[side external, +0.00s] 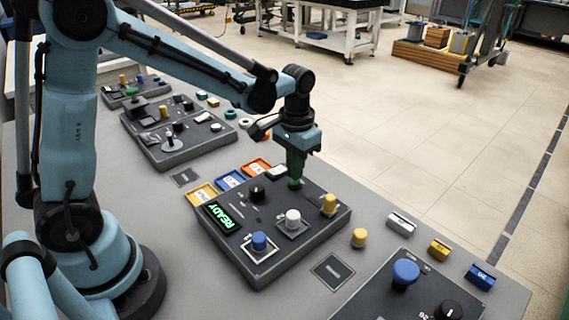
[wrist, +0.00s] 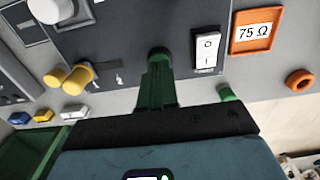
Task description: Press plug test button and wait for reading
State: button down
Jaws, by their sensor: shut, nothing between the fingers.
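The test panel (side external: 238,262) is a dark box in the middle of the table. My gripper (side external: 295,180) is shut, with green fingers pointing down at the panel's far edge. A round green button (wrist: 158,54) appears at the fingertips in the wrist view; the fingers partly hide it, and I cannot tell whether they touch it.
A white rocker switch (wrist: 207,48) is right of the fingers, beside an orange 75 Ω tray (wrist: 256,15). Blue (side external: 230,180) and yellow (side external: 201,194) trays line the panel's back left. A loose yellow plug (side external: 359,238) stands right of it. Another panel (side external: 372,279) is at front right.

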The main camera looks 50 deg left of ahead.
jog(key=shift+f, duration=0.7)
dwell(0.4)
jog(key=shift+r, duration=3.25)
jog(key=shift+s+a+r, duration=0.1)
jog(key=shift+s+r, duration=0.2)
jog(key=shift+s, duration=0.05)
jog(key=s+a+r+t, duration=0.1)
jog(key=s+r+t, duration=0.1)
jog(key=s+t, duration=0.5)
jog(key=shift+s+a, duration=0.3)
jog(key=shift+s, duration=1.25)
